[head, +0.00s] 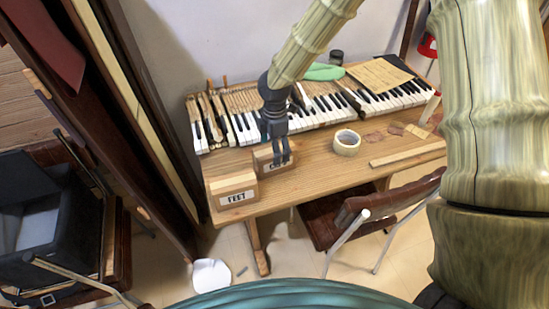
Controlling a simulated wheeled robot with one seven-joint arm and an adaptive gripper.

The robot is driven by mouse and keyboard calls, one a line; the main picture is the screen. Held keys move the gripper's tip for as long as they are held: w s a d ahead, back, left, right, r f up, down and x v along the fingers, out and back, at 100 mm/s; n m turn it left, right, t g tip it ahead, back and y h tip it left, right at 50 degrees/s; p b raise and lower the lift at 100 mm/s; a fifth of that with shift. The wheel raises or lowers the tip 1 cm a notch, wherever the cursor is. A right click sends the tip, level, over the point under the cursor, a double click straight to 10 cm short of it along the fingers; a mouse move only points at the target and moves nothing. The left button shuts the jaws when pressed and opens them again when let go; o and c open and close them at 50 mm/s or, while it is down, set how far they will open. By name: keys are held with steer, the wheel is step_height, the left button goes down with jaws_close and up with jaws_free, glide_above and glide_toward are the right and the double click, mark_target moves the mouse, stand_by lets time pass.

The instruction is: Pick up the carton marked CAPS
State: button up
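The carton marked CAPS (260,158) is a small brown box on the wooden table. Only the start of its label shows, because my gripper covers the rest. My gripper (281,161) points down from above, with its dark fingers right at the carton's front and right part. I cannot tell whether the fingers touch it or are closed on it. The carton appears to rest on the table, just behind a similar box marked FEET (234,190).
A piano keyboard (330,103) runs along the back of the wooden table (320,180). A tape roll (347,142) and a wooden strip (408,153) lie to the right. A brown chair (345,215) stands at the front. A dark case (38,215) is at the left.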

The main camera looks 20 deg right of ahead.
steer(key=shift+f+p, duration=0.65)
steer(key=shift+f, duration=1.8)
steer(key=c, duration=1.3)
